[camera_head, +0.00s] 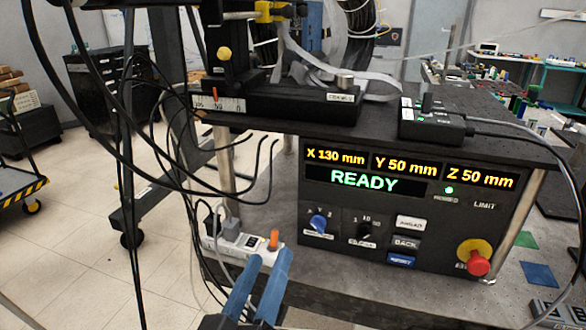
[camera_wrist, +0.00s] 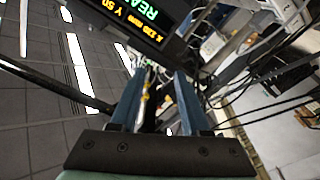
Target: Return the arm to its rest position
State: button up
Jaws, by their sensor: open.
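My gripper (camera_head: 258,287) is at the bottom of the head view, with two blue fingers pointing up and apart. In the wrist view, the fingers (camera_wrist: 157,98) are also spread, and nothing is clearly held between them. The gripper is in front of and left of the control box (camera_head: 425,220), whose display (camera_head: 408,173) reads X 130 mm, Y 50 mm, Z 50 mm and READY. A power strip (camera_head: 240,245) with plugs and an orange switch lies just behind the fingers in the head view. The display also shows tilted in the wrist view (camera_wrist: 140,20).
Black cables (camera_head: 128,150) hang down on the left. A stage with a ruler scale (camera_head: 275,103) and a small black box (camera_head: 435,122) sit above the control box. A red stop knob (camera_head: 474,258) sticks out at its right. Open floor (camera_head: 75,235) lies at left.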

notch_tip(320, 180, up, 26)
jog(key=d+m+t+y+p, duration=0.2)
jog(key=m+t+p, duration=0.15)
jog(key=p, duration=0.45)
jog(key=s+r+t+y+p, duration=0.1)
jog(key=s+r+t+p, duration=0.1)
jog(key=r, duration=0.9)
jog(key=s+d+r+t+y+p, duration=0.1)
jog(key=s+r+t+y+p, duration=0.1)
jog(key=r, duration=0.8)
jog(key=s+t+p, duration=0.1)
jog(key=s, duration=0.1)
jog(key=shift+s+d+r+p, duration=0.2)
jog(key=shift+s+r+p, duration=0.15)
jog(key=shift+f+n+t, duration=0.15)
jog(key=shift+n+t, duration=0.1)
